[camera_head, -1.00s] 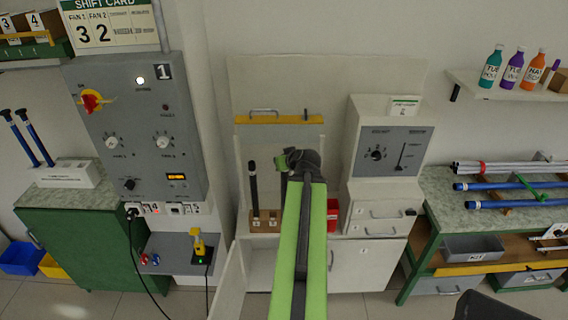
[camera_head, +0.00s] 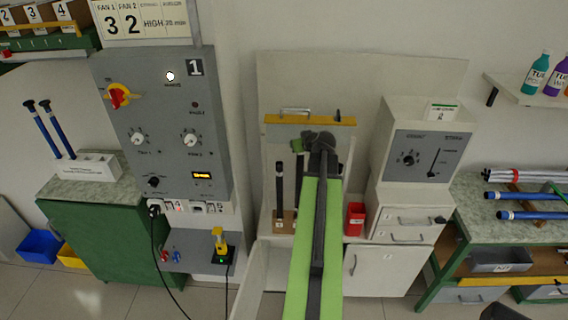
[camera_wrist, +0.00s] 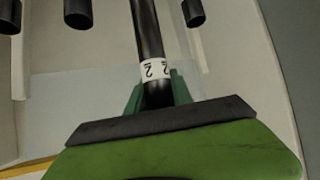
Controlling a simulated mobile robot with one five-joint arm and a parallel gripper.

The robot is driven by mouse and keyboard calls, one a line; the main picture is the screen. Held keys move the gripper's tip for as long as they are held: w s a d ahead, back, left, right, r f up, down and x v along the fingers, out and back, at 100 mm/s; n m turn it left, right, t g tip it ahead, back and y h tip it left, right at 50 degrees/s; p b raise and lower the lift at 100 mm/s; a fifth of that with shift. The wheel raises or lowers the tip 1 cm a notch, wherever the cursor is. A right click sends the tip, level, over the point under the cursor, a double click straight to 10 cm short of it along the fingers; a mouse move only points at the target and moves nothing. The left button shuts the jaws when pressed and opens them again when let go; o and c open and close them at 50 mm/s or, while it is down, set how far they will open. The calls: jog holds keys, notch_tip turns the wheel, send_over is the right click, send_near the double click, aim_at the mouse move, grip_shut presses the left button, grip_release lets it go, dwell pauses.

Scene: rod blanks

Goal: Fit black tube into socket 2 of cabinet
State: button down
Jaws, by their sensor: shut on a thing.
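My gripper (camera_wrist: 158,92) is shut on a black tube (camera_wrist: 147,30) with a white band marked 2, seen upside down in the wrist view. In the head view my gripper (camera_head: 304,146) is in front of the white cabinet (camera_head: 375,268), below its yellow bar. A dark upright length (camera_head: 299,170) shows beside the gripper, largely hidden by my arm; I cannot tell whether it is the held tube. Another black tube (camera_head: 279,185) stands upright in a wooden block (camera_head: 280,224). Several dark cylinder ends, one of them (camera_wrist: 78,13), show at the wrist view's top. No socket number is readable.
A grey control panel (camera_head: 165,120) stands left of the cabinet. A red bin (camera_head: 354,220) and a white drawer unit (camera_head: 408,225) stand right of my arm. A cabinet door (camera_head: 262,282) hangs open at lower left. A workbench with blue tubes (camera_head: 520,196) is further right.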

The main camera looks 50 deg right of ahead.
aim_at(297, 167)
jog(key=f+b, duration=0.8)
jog(key=shift+w+d, duration=0.25)
jog(key=shift+d, duration=0.05)
jog(key=shift+w+a+f+b, duration=0.2)
jog(key=shift+b, duration=0.1)
notch_tip(297, 167, down, 4)
jog(key=b, duration=0.4)
jog(key=shift+s, duration=0.1)
jog(key=shift+d+r, duration=0.1)
jog(key=shift+r, duration=0.05)
jog(key=c, duration=1.1)
grip_release()
jog(key=shift+w+d, duration=0.15)
jog(key=shift+w, duration=0.05)
jog(key=shift+p, duration=0.3)
